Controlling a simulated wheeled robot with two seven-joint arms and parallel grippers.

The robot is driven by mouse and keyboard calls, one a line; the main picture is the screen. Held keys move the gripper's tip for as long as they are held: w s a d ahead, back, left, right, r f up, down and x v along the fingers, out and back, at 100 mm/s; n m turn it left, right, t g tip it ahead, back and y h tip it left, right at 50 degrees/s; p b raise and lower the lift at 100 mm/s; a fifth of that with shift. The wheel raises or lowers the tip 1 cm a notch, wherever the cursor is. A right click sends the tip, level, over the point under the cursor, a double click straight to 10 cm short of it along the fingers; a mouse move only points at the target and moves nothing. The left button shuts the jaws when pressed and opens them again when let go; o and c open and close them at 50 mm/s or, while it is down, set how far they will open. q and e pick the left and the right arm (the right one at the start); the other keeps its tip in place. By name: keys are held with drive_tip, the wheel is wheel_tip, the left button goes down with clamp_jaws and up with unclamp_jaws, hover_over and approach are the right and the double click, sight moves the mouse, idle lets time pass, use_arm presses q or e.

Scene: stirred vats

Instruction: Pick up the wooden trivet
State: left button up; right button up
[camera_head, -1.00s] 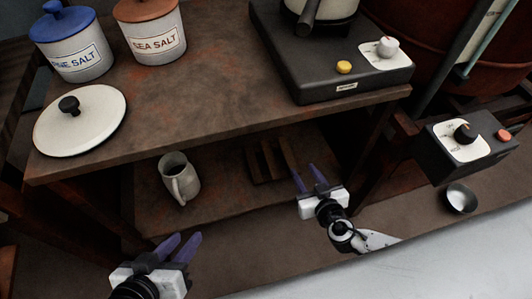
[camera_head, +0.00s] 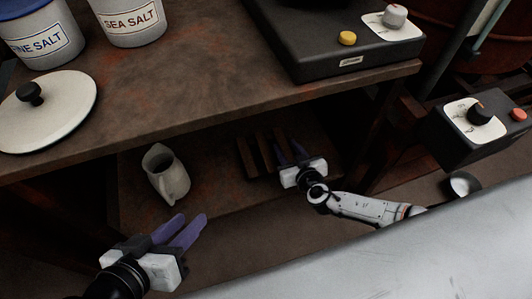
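The wooden trivet (camera_head: 247,157), a set of dark brown slats, lies on the lower shelf under the table top. Whether the fingers touch the wood cannot be told. My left gripper (camera_head: 187,231) is open and empty in front of the shelf, below the pitcher and away from the trivet.
A grey pitcher (camera_head: 167,174) stands on the lower shelf (camera_head: 215,190) left of the trivet. The table top (camera_head: 180,85) overhangs the shelf and carries a lid (camera_head: 45,112), salt jars (camera_head: 130,20) and a black hotplate (camera_head: 310,50). A control box (camera_head: 470,140) and a small bowl (camera_head: 463,185) are at right.

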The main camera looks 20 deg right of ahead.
drive_tip(key=shift+b+x, duration=0.3)
drive_tip(key=shift+x, duration=0.85)
clamp_jaws()
drive_tip(key=shift+r, duration=0.15)
